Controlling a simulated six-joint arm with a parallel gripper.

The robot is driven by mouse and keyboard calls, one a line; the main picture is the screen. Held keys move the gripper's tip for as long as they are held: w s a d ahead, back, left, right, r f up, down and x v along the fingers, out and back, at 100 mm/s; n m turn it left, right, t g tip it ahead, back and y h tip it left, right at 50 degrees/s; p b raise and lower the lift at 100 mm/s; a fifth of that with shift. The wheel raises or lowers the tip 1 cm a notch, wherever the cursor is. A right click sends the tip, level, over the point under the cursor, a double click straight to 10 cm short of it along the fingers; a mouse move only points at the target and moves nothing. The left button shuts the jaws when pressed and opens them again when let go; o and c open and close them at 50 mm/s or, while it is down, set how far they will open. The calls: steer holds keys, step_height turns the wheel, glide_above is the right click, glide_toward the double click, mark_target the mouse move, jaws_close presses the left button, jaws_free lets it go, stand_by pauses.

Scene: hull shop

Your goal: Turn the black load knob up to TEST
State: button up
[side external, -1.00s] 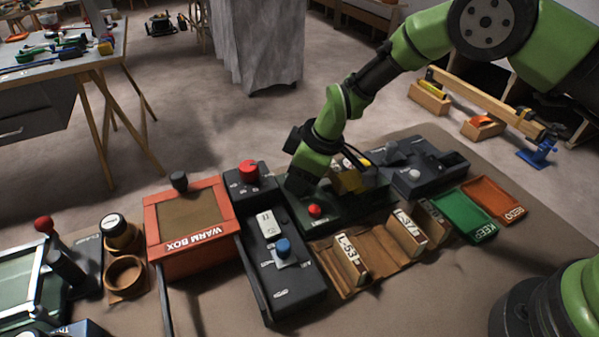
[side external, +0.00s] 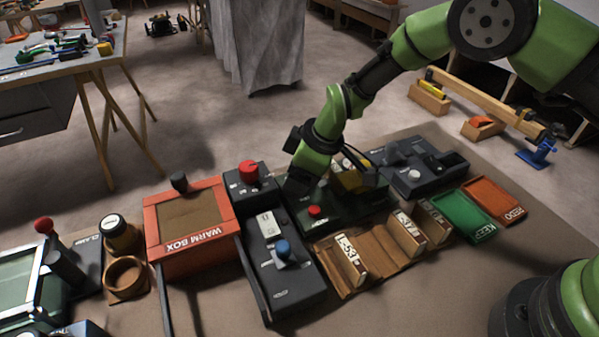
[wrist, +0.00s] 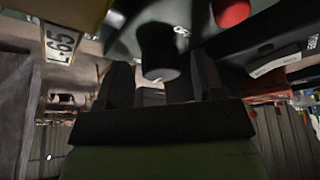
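The black load knob (wrist: 160,50) shows in the wrist view as a dark round post, between the two fingers of my gripper (wrist: 163,80). The fingers stand apart on either side of it, with narrow dark gaps; contact is not clear. In the side view my gripper (side external: 298,187) points down at the left part of the dark green tester (side external: 345,222), behind its red button (side external: 316,211). The knob is hidden there by my gripper. The TEST mark is not readable.
A brown rack (side external: 385,262) with labelled blocks is in front. A grey device (side external: 425,168) and green KEEP tray (side external: 463,216) lie right. The orange WARM BOX (side external: 190,240) is left.

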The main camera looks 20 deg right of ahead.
steer(key=v, duration=1)
steer(key=shift+n, duration=0.7)
steer(key=x, duration=1)
steer(key=c, duration=0.9)
